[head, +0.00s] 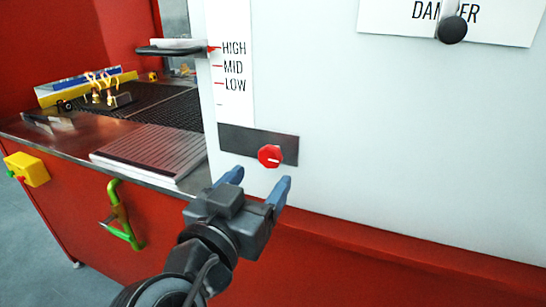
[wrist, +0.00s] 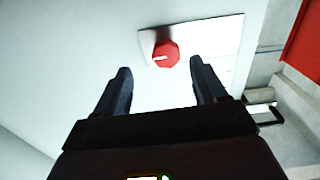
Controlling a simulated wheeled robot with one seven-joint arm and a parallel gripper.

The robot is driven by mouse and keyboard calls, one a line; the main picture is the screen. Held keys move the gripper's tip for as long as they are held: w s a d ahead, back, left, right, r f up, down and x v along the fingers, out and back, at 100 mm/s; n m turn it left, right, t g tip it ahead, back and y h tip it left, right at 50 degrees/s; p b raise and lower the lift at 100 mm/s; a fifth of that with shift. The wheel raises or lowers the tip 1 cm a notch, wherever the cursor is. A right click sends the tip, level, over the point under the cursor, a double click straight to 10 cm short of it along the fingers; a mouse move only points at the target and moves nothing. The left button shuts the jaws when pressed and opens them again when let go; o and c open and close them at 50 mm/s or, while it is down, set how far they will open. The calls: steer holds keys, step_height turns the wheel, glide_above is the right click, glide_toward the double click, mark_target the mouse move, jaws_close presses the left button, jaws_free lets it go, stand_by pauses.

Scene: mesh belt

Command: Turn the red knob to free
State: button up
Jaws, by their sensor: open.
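The red knob (head: 270,156) is an eight-sided dial on a dark plate (head: 236,141) low on the white panel. It carries a pale pointer line. In the wrist view the knob (wrist: 166,54) lies just beyond and between the fingertips, with its pointer line toward the left of the picture. My gripper (head: 259,181) is open, its two blue fingers apart and empty, just below and in front of the knob. In the wrist view my gripper (wrist: 160,72) does not touch the knob. I cannot read any word "free" by the knob.
A white scale (head: 232,70) marked HIGH, MID and LOW is above the plate, with a black handle (head: 170,50) beside it. A DAMPER label (head: 400,15) with a black knob is at upper right. A green handle (head: 121,216) and a yellow box (head: 28,169) are on the red front.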

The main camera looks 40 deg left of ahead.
mark_target(268, 159)
steer(key=shift+a+r+p+x, duration=0.15)
steer(key=shift+p+x, duration=0.15)
steer(key=shift+x, duration=0.95)
steer(key=shift+a+r+p+x, duration=0.1)
steer(key=shift+p+x, duration=0.15)
steer(key=shift+x, duration=1)
steer(key=shift+a+r+p+x, duration=0.15)
steer(key=shift+p+x, duration=0.15)
steer(key=shift+x, duration=0.95)
steer(key=shift+s+f, duration=0.1)
steer(key=c, duration=1.1)
steer(key=shift+o, duration=0.2)
